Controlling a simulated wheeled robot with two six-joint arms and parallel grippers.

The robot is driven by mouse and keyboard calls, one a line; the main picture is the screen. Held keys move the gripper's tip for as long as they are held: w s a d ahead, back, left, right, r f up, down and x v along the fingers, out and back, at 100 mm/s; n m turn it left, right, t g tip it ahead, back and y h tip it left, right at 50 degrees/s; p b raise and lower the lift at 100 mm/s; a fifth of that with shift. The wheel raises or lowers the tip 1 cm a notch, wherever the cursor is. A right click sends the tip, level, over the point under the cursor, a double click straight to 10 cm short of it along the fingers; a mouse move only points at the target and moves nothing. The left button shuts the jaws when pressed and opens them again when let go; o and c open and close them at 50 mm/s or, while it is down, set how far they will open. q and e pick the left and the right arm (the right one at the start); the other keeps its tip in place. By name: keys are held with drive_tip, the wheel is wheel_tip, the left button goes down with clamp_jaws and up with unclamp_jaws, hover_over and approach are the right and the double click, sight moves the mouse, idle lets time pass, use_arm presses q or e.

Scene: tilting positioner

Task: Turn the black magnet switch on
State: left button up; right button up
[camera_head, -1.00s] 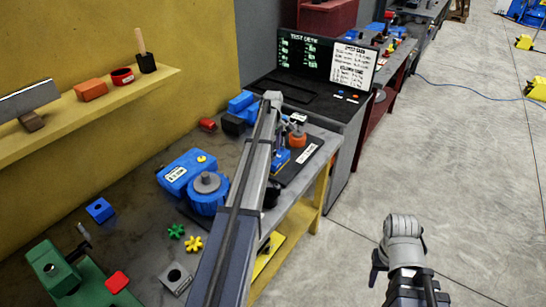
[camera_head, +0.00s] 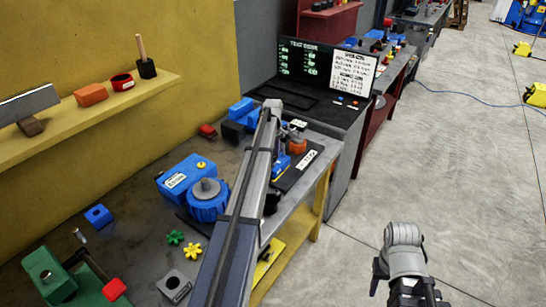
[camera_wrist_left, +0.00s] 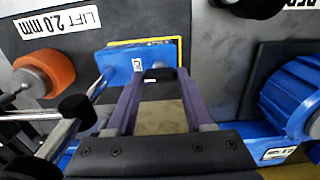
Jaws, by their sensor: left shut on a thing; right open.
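My left gripper (camera_wrist_left: 158,76) is at the tilting positioner on the bench, its two purple fingers close together on a small black piece (camera_wrist_left: 159,74), which looks like the black magnet switch. This piece sits at the edge of a blue block (camera_wrist_left: 125,62) with a yellow rim. The fingers hide part of it, and its setting cannot be read. In the head view my left arm covers much of this spot; the blue block's area (camera_head: 281,163) shows just beyond it. My right gripper (camera_head: 380,270) is over the floor at the lower right, away from the bench; its fingers are hardly visible.
An orange knob (camera_wrist_left: 45,74) and a "LIFT 2.0 mm" label (camera_wrist_left: 60,31) lie left of the fingers. A blue ribbed wheel (camera_wrist_left: 288,98) is close on the right. A test desk with a screen (camera_head: 325,65) stands behind.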

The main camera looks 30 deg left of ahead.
use_arm(q)
clamp_jaws()
drive_tip(key=m, duration=0.8)
drive_tip(key=shift+m, duration=0.3)
drive_tip(key=m, duration=0.4)
drive_tip(key=shift+m, duration=2.7)
